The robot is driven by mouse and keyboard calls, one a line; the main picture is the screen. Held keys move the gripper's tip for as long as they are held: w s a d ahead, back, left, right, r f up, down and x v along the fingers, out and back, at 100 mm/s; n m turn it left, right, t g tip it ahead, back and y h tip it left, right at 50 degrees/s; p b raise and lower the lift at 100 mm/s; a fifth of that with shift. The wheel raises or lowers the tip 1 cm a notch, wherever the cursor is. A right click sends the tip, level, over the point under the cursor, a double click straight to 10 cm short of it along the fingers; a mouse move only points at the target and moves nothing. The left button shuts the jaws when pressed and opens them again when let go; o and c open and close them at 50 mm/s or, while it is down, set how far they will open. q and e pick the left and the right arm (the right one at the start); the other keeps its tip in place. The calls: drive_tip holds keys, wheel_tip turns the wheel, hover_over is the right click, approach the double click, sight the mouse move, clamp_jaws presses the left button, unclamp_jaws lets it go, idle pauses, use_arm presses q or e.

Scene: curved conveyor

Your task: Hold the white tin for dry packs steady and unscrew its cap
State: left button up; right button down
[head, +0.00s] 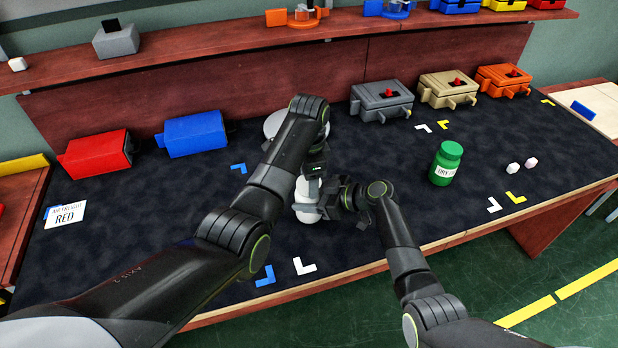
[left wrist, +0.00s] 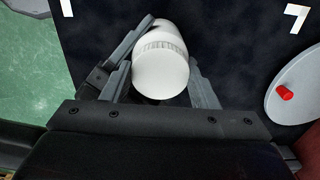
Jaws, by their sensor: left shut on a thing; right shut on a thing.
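The white tin (head: 306,190) stands on the dark mat near the middle of the bench, partly hidden by both grippers. Its ridged white cap (left wrist: 161,72) faces the camera in the left wrist view. My left gripper (head: 313,174) points down from above, its fingers on either side of the cap and shut on it. My right gripper (head: 318,208) comes in from the right, low down, shut on the tin's body. Whether there is a gap between cap and body cannot be told.
A green jar (head: 446,163) and two small white pieces (head: 513,168) are to the right. Red (head: 97,153) and blue (head: 196,134) boxes stand back left. A round pale plate (head: 278,122) lies behind my left arm.

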use_arm(q)
drive_tip(key=o, duration=1.1)
drive_tip(key=shift+r, duration=0.1)
drive_tip(key=shift+r, duration=2.2)
drive_tip(key=shift+c, duration=0.5)
drive_tip(key=m, duration=0.2)
drive_tip(key=r+m, duration=0.1)
drive_tip(key=m, duration=0.1)
drive_tip(key=r+m, duration=0.1)
drive_tip(key=m, duration=0.4)
drive_tip(key=r+m, duration=0.1)
drive_tip(key=m, duration=0.2)
drive_tip(key=shift+r+m, duration=0.15)
drive_tip(key=shift+m, duration=0.15)
drive_tip(key=shift+f+m, duration=0.2)
drive_tip(key=shift+m, duration=0.1)
wheel_tip(320, 180, down, 8)
drive_tip(key=shift+r, duration=0.2)
